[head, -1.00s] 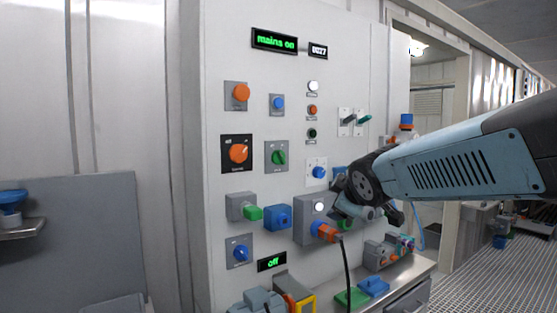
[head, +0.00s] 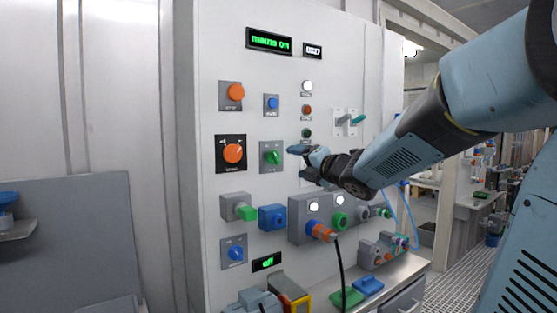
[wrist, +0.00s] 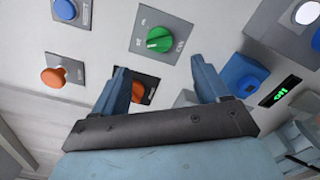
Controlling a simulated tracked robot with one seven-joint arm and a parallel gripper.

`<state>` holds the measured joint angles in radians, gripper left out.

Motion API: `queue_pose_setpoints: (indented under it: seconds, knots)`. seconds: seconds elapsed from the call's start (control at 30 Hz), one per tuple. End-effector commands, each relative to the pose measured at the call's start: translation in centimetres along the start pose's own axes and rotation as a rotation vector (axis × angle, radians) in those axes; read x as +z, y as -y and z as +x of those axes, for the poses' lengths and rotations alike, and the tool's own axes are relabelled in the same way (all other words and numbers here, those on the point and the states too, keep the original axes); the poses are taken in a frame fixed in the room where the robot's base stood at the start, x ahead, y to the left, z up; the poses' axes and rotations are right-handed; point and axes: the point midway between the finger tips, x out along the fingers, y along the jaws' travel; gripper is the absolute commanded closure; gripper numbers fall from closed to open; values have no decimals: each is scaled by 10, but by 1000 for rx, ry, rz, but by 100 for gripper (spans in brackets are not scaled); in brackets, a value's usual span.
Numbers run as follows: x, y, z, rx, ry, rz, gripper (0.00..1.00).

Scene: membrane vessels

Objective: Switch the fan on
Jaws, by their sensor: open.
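A green rotary knob (head: 273,157) on a grey square plate is mounted on the white panel. It also shows in the wrist view (wrist: 160,39), ahead of the gap between my fingertips; the small lettering on its plate is hard to read. My gripper (head: 300,160) is open and empty, just right of the green knob in the head view and apart from it. In the wrist view both fingers (wrist: 160,67) are spread wide. A display (head: 267,263) low on the panel reads "off", and it also shows in the wrist view (wrist: 280,92). I cannot tell which control is labelled for the fan.
An orange rotary knob (head: 233,153) on a black plate is left of the green one. A blue button (head: 272,103) sits above it. A blue socket (head: 272,217) and a grey box with an orange plug (head: 320,231) and hanging cable are below. The top display (head: 269,40) reads "mains on".

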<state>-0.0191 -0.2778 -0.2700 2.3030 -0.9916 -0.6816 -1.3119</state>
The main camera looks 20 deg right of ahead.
Motion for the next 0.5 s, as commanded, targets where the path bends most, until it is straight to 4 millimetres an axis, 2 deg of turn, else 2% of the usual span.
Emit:
queue_pose_setpoints:
  seconds: [0.1,0.5]
  knots:
    - [-1,0,21,-1,-2,0,26]
    - [-1,0,84,-1,0,2,26]
